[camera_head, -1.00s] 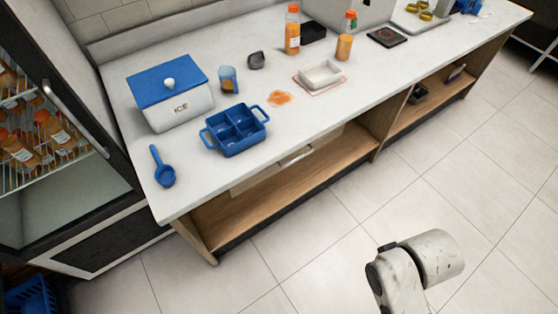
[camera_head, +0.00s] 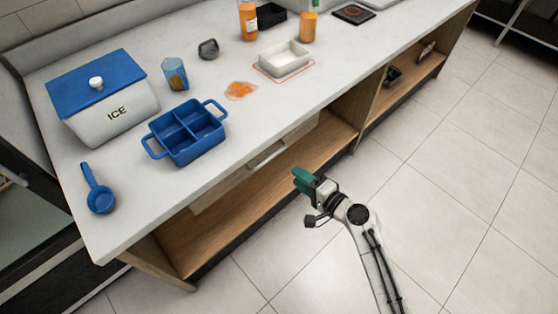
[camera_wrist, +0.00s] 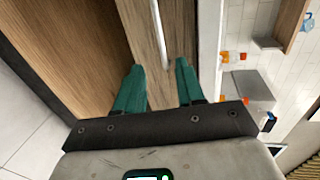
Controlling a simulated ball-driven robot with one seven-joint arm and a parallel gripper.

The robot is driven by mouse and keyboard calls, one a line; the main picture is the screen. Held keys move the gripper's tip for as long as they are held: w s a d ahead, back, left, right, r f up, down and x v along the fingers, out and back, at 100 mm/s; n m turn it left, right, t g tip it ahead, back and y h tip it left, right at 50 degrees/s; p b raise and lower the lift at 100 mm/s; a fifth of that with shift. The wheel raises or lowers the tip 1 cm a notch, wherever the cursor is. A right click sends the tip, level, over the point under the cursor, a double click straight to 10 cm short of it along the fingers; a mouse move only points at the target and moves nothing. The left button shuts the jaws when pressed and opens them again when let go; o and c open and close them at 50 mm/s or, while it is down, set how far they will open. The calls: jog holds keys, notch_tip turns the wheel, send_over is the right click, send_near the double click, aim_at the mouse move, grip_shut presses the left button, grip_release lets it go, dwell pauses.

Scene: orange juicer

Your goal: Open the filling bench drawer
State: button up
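The filling bench drawer (camera_head: 230,181) is a pale wood front just under the worktop, and it looks closed. Its light bar handle (camera_head: 267,155) runs along the front. In the wrist view the drawer front (camera_wrist: 142,25) fills the upper middle, with the handle (camera_wrist: 160,35) running down from the top edge. My gripper (camera_head: 300,178) is in front of the bench, to the right of the handle and apart from it. In the wrist view my gripper's green fingers (camera_wrist: 158,67) are open and empty, and the handle's lower end shows between the tips.
The white worktop (camera_head: 130,220) carries an ICE box (camera_head: 115,112), a blue divided caddy (camera_head: 188,134), a blue scoop (camera_head: 98,192), a cup (camera_head: 175,74) and a white tray (camera_head: 284,58). An open shelf (camera_head: 225,228) lies below the drawer. The tiled floor (camera_head: 440,210) in front is clear.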

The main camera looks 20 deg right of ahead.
jog(key=x, duration=1)
jog(key=shift+w, duration=0.3)
jog(key=shift+a, duration=0.15)
grip_shut()
